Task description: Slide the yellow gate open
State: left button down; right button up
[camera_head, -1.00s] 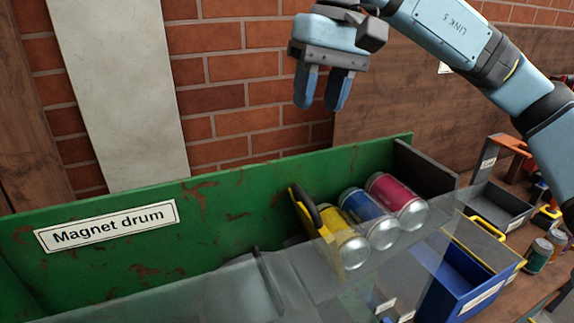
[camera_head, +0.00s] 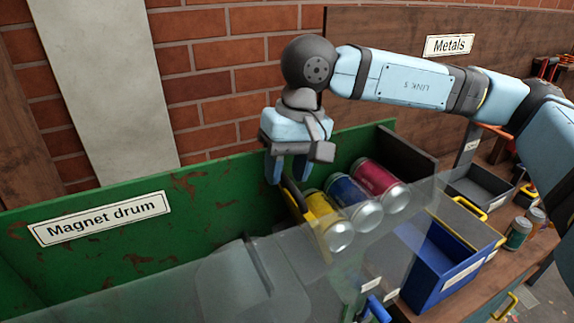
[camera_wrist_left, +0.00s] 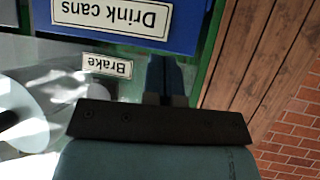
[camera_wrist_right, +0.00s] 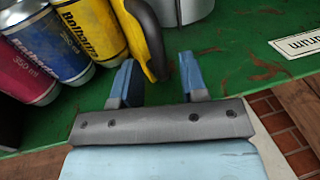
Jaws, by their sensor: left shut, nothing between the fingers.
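The yellow gate (camera_head: 308,222) stands across the green trough, with a black grip (camera_head: 293,192) along its upper edge. It also shows in the right wrist view (camera_wrist_right: 151,28). My right gripper (camera_head: 287,178) points down just above the gate's far end. Its fingers are apart and empty. In the right wrist view, the rounded end of the black grip appears between the two fingertips (camera_wrist_right: 155,70); I cannot tell whether they touch it. My left gripper (camera_wrist_left: 165,78) is shut and empty, near a "Brake" label (camera_wrist_left: 93,67).
Yellow, blue (camera_head: 354,203) and red (camera_head: 381,185) cans lie against the gate's right side. The green wall labelled "Magnet drum" (camera_head: 225,190) runs behind. A clear panel (camera_head: 290,262) lies in front. A blue crate (camera_head: 440,265) and grey tray (camera_head: 480,190) are at right.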

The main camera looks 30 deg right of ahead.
jog(key=shift+c, duration=0.2)
grip_shut()
notch_tip(320, 180, up, 8)
jog(key=a, duration=0.2)
jog(key=shift+a+f, duration=0.2)
jog(key=shift+f, duration=0.05)
jog(key=shift+o, duration=0.2)
grip_release()
jog(key=b+v, duration=0.2)
jog(key=v, duration=1.1)
jog(key=shift+r, duration=0.4)
